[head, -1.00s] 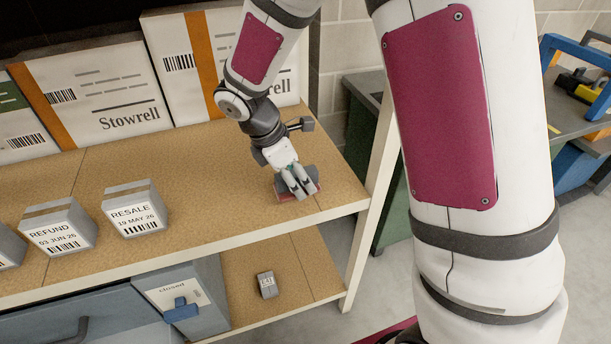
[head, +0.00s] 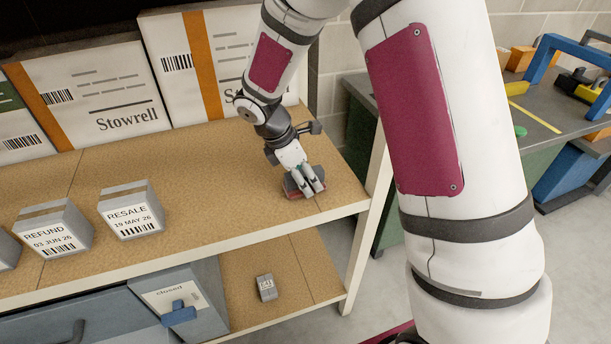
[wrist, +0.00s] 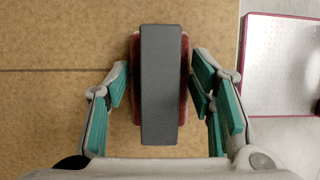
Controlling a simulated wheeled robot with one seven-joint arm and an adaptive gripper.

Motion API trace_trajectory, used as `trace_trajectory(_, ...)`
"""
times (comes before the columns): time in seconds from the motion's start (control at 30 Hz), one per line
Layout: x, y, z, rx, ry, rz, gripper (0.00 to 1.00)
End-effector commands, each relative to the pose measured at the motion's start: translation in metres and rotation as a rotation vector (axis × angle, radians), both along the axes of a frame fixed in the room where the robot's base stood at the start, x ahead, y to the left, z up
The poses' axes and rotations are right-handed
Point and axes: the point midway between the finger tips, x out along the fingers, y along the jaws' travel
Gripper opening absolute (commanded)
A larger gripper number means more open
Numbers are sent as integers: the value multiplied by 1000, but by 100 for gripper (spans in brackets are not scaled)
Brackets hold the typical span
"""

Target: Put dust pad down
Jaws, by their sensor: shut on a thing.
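The dust pad (wrist: 162,85) has a dark grey top bar over a dull red base. In the head view the pad (head: 292,190) is low at the right end of the upper shelf board, with its red edge close to the board. Whether it touches the board is hard to tell. My gripper (head: 312,187) points down at the pad and is shut on it. In the wrist view the green-padded fingers of my gripper (wrist: 160,85) lie on either side of the pad. Their exact contact is not clear there.
The shelf board (head: 215,170) is clear around the pad. A RESALE box (head: 130,210) and a REFUND box (head: 52,230) stand to the left, with large Stowrell cartons (head: 95,95) behind. A small grey box (head: 266,287) sits on the lower shelf. A grey workbench (head: 500,125) stands at right.

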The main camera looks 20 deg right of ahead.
Motion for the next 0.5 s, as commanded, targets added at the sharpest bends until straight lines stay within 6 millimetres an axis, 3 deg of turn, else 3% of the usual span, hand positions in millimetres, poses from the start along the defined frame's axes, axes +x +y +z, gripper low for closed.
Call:
trace_trajectory(0.07, 0, 0, -3, 0, 1, 1, 23)
trace_trajectory(0.1, 0, 0, -3, 0, 1, 0, 58)
trace_trajectory(0.17, 0, 0, -2, 0, 1, 0, 69)
trace_trajectory(0.5, 0, 0, 0, 0, 1, 0, 69)
